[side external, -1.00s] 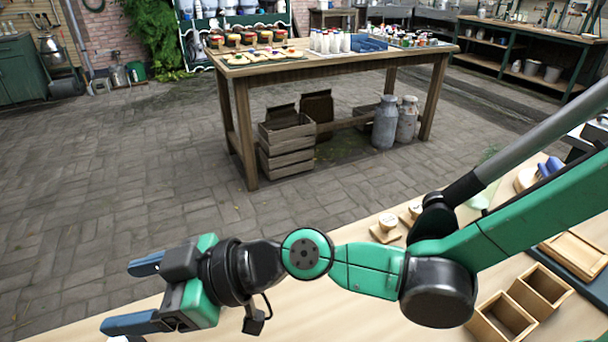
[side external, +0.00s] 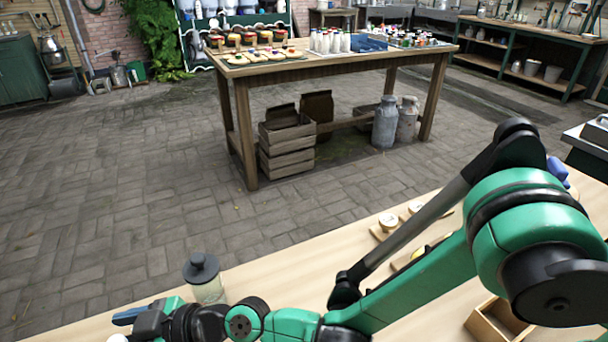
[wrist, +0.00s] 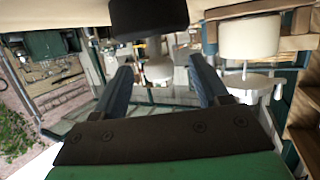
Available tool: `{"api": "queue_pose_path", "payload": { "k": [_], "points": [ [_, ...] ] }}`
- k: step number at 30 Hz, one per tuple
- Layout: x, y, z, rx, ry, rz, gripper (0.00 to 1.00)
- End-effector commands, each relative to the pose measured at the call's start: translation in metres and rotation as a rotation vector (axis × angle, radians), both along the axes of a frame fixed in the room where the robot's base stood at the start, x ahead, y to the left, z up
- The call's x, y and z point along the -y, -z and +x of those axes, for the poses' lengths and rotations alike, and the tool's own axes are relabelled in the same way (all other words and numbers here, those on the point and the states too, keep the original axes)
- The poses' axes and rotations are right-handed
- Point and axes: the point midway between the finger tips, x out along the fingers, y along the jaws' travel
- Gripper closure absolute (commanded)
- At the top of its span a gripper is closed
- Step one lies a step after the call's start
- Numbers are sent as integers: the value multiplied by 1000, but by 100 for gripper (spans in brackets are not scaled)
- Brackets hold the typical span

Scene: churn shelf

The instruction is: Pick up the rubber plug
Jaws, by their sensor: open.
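My gripper (side external: 130,317) is low at the bottom left of the side external view, with one blue finger showing. In the wrist view my gripper (wrist: 160,63) has its two blue fingers spread wide, with nothing held between them. A clear jar (side external: 208,291) with a dark grey knobbed top (side external: 201,268) stands on the bench just behind and right of the gripper. In the wrist view a pale round-topped thing (wrist: 158,72) shows beyond the fingers, apart from them. I cannot tell for sure which thing is the rubber plug.
The light wooden bench (side external: 270,275) runs along the front. Small round pieces on wooden blocks (side external: 388,222) and an open wooden box (side external: 497,325) sit on it to the right. A white cylinder (wrist: 249,38) is close on the right in the wrist view.

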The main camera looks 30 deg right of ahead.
Motion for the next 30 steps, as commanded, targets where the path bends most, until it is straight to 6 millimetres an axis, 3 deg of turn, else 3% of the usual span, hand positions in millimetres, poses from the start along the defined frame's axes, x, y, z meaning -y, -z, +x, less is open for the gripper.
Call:
{"api": "queue_pose_path", "payload": {
  "k": [9, 11, 16, 17, 30],
  "points": [
    [-8, 2, 3, -1, 0, 0, 33],
    [-8, 2, 3, -1, 0, 0, 47],
    [-8, 2, 3, -1, 0, 0, 95],
    [-8, 2, 3, -1, 0, 0, 100],
    [-8, -3, 3, -1, 0, 0, 100]
  ]
}}
